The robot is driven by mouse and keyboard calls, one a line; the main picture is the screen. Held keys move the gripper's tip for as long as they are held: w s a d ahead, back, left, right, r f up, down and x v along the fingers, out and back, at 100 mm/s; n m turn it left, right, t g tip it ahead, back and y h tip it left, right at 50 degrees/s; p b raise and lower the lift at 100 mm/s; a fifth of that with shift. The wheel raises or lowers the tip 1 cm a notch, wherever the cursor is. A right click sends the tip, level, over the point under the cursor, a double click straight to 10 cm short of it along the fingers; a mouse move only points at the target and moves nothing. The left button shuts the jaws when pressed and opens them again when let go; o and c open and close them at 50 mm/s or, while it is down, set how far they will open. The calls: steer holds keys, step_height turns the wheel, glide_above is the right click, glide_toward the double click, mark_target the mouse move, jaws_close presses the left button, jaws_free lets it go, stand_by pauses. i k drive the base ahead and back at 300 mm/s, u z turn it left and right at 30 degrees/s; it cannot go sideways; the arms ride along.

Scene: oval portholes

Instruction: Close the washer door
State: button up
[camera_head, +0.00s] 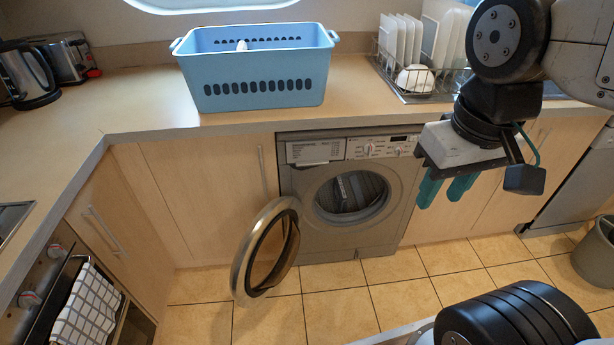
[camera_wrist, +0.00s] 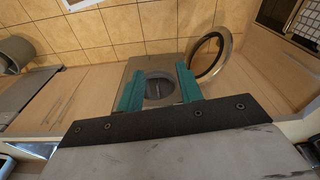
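The washer (camera_head: 400,192) is a grey front-loader built in under the counter; it also shows in the wrist view (camera_wrist: 134,67). Its round door (camera_head: 244,262) stands wide open, swung out to the left of the drum opening (camera_head: 352,194) in the head view. In the wrist view the door (camera_wrist: 222,62) is a ring to the right of the drum opening (camera_wrist: 158,88). My gripper (camera_head: 446,192) has teal fingers, apart and empty. It hangs in front of and to the right of the washer, away from the door. The wrist view shows the gap between the fingers (camera_wrist: 160,72).
A blue basket (camera_head: 256,88) stands on the counter (camera_head: 150,100) above the washer. A dish rack (camera_head: 420,85) with plates is at the right. An oven with a checked towel (camera_head: 88,308) is at the left. A grey bin (camera_head: 597,255) stands right. Tiled floor before the washer is clear.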

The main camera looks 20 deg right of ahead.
mark_target(246, 297)
steer(key=u, duration=0.1)
steer(key=k, duration=1)
steer(key=u, duration=1.25)
steer(key=i, duration=1)
steer(key=z, duration=0.9)
steer(key=i, duration=0.6)
steer(key=z, duration=0.65)
